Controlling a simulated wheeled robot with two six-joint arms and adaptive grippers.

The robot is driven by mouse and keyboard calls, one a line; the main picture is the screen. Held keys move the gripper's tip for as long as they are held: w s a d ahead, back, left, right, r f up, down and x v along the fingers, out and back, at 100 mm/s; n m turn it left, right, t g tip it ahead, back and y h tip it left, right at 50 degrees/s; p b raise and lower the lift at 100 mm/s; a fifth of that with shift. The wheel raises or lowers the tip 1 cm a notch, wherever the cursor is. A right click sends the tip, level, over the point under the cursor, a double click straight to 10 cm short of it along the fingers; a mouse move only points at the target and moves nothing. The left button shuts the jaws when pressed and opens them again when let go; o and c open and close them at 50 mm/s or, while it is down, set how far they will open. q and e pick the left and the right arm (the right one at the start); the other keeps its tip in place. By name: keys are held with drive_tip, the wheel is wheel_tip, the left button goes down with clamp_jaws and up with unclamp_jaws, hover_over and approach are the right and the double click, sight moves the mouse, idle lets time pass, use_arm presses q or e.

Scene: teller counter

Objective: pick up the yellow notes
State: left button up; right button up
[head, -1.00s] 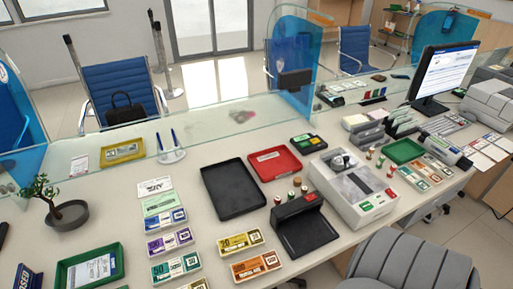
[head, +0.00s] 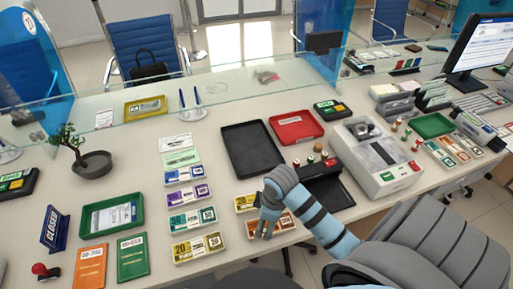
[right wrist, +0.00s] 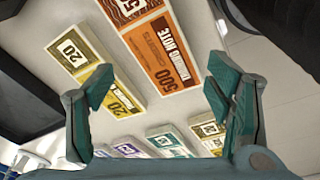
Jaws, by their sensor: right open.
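A yellow bundle of notes (head: 244,203) lies on the counter, partly hidden by my right gripper (head: 267,222). Another yellow bundle marked 20 (head: 198,247) lies nearer the front edge, left of the gripper. In the right wrist view, a yellow bundle marked 20 (right wrist: 97,84) lies near the left finger, and the orange bundle (right wrist: 168,58) lies ahead between the fingers. My right gripper (right wrist: 160,90) is open and empty above the counter. My left gripper is out of view.
Teal (head: 192,219) and purple (head: 187,196) bundles lie left of the gripper. A black tray (head: 251,149), a red tray (head: 296,126) and a grey counting machine (head: 374,160) stand behind and to the right.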

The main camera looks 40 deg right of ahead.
drive_tip(key=w+d+r+n+g+y, duration=0.1)
drive_tip(key=w+d+r+n, duration=0.45)
drive_tip(key=w+r, duration=0.4)
drive_tip(key=f+b, duration=0.1)
drive_tip(key=f, duration=0.3)
drive_tip(key=a+f+b, duration=0.1)
drive_tip(key=f, duration=0.4)
drive_tip(key=f+b, duration=0.1)
drive_tip(key=f, duration=0.3)
drive_tip(key=shift+s+a+f, duration=0.15)
drive_tip(key=shift+s+a, duration=0.15)
drive_tip(key=c, duration=1.3)
